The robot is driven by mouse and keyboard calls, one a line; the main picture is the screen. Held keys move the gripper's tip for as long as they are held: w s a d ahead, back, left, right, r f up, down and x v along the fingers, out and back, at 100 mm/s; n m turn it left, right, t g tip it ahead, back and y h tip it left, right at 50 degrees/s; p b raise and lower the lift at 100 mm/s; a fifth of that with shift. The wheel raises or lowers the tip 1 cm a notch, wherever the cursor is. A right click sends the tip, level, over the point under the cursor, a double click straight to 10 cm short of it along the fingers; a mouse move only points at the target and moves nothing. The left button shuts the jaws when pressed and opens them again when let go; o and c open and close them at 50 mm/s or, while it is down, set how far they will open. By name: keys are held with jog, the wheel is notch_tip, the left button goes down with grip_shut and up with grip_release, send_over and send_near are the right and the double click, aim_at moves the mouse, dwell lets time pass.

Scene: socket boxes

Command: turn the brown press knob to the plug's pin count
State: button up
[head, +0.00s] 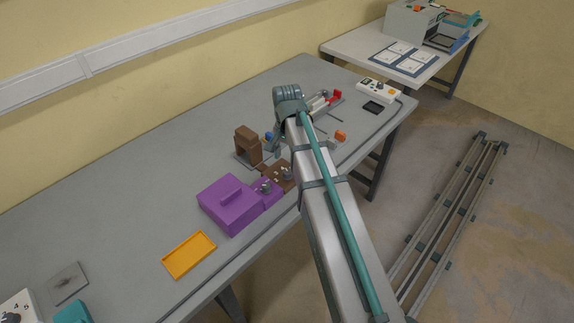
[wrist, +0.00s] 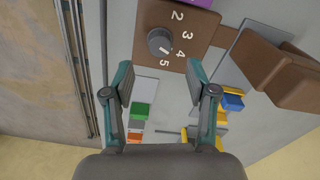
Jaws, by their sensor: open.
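The brown press (head: 246,140) stands at the middle of the bench and shows at the right of the wrist view (wrist: 283,72). Its brown dial plate (wrist: 195,25) carries the numbers 2, 3, 4 and 5. The dark grey round knob (wrist: 159,41) sits on this plate. Its white mark points to the 4 and 5 side; I cannot tell which number exactly. My gripper (wrist: 161,80) is open and empty, its fingertips just below the knob in the wrist view, apart from it. I cannot make out the plug or its pins for certain.
A purple box (head: 229,205) stands beside the dial plate, with an orange tray (head: 189,255) farther left. A white control box (head: 378,90) and a black pad (head: 373,107) lie toward the far end. Green and orange blocks (wrist: 143,110) show below the knob.

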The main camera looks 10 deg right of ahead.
aim_at(287, 171)
jog(key=shift+r, duration=2.55)
